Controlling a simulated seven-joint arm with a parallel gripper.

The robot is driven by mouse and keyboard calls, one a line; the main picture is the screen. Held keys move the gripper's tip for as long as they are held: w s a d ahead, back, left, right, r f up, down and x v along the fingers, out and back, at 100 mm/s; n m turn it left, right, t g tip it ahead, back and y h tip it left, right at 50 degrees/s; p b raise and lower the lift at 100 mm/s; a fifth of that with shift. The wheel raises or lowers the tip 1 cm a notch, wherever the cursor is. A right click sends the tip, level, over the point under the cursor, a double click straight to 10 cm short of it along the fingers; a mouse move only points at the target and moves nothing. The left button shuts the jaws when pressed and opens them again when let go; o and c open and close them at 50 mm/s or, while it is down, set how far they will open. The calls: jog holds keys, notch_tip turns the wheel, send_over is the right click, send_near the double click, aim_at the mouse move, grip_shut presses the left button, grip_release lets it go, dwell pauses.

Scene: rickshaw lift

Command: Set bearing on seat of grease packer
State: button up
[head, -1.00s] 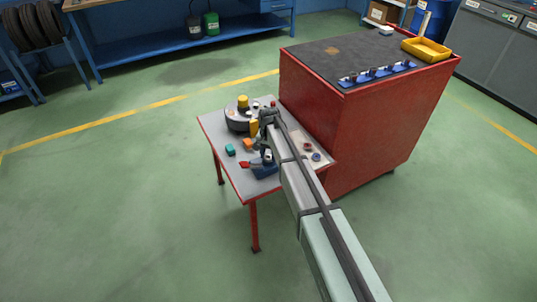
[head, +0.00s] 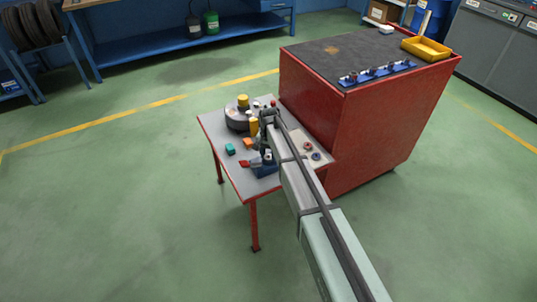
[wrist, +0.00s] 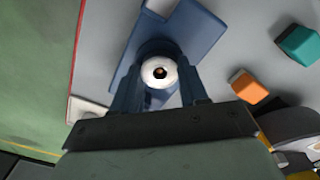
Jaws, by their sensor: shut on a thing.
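My gripper (wrist: 160,76) is shut on a pale, ring-shaped bearing (wrist: 159,66) with a dark hole and a brownish centre. The blue grease packer (wrist: 203,32) lies below and behind the bearing in the wrist view. It also shows in the head view (head: 264,171), near the front edge of the small table. My gripper hangs over the packer. The seat is mostly hidden by the bearing and fingers, so I cannot tell whether the bearing touches it.
The small red-edged table (head: 226,161) also holds a teal block (wrist: 299,45), an orange block (wrist: 249,86) and a round dark thing with a yellow top (head: 242,102). Small rings lie to the right of my arm. A tall red cabinet (head: 350,135) stands close at right.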

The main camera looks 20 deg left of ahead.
jog(key=o, duration=1.6)
jog(key=shift+o, duration=0.2)
jog(key=shift+r, duration=0.15)
notch_tip(320, 180, up, 8)
dwell(0.7)
